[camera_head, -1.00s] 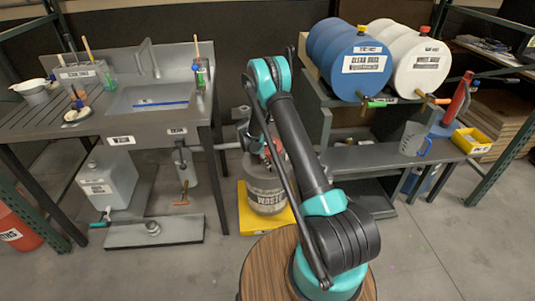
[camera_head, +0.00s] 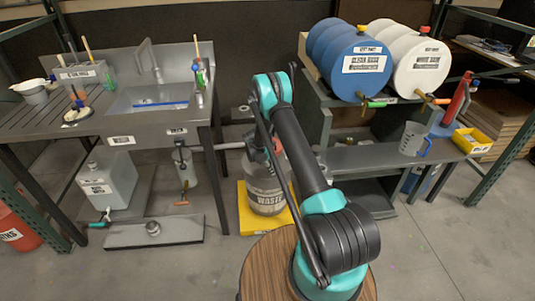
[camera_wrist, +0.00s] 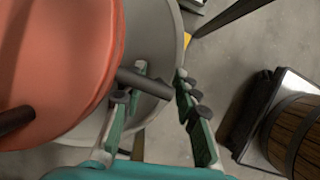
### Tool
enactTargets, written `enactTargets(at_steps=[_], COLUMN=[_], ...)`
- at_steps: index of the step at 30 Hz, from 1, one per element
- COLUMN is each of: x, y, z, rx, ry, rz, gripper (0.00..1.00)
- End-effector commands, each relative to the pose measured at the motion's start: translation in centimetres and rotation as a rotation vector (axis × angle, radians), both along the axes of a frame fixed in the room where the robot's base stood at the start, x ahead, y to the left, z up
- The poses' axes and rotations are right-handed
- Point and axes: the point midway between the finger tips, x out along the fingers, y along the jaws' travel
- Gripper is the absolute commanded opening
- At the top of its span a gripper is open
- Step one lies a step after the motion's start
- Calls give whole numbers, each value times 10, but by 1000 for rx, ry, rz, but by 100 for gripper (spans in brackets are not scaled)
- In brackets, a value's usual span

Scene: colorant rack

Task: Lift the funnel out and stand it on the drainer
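The red-orange funnel (camera_wrist: 60,60) fills the left of the wrist view. A dark handle (camera_wrist: 145,83) sticks out from its side. In the head view the funnel (camera_head: 277,147) is a small red patch, mostly hidden by my arm, at the top of the grey waste drum (camera_head: 266,192). The drum's grey rim (camera_wrist: 168,30) shows behind the funnel in the wrist view. My gripper (camera_wrist: 155,85) is open, its two fingers on either side of the handle; contact cannot be told. The ribbed drainer (camera_head: 45,118) is left of the sink basin.
The drum stands on a yellow tray (camera_head: 247,215). The sink bench (camera_head: 150,130) carries a bowl (camera_head: 36,95), brushes and bottles, with some bare ribs on the drainer. A shelf with blue (camera_head: 358,68) and white drums (camera_head: 420,68) and a clear jug (camera_head: 413,138) stands right.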

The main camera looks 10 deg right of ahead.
Motion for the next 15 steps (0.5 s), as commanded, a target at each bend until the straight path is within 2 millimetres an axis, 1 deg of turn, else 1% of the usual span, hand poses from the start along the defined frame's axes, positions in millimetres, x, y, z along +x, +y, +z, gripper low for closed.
enactTargets(at_steps=[1, 6, 15], x=[0, 0, 0], y=[0, 0, 0], z=[0, 0, 0], rx=[0, 0, 0], ry=[0, 0, 0], rz=[0, 0, 0], gripper=[21, 0, 0])
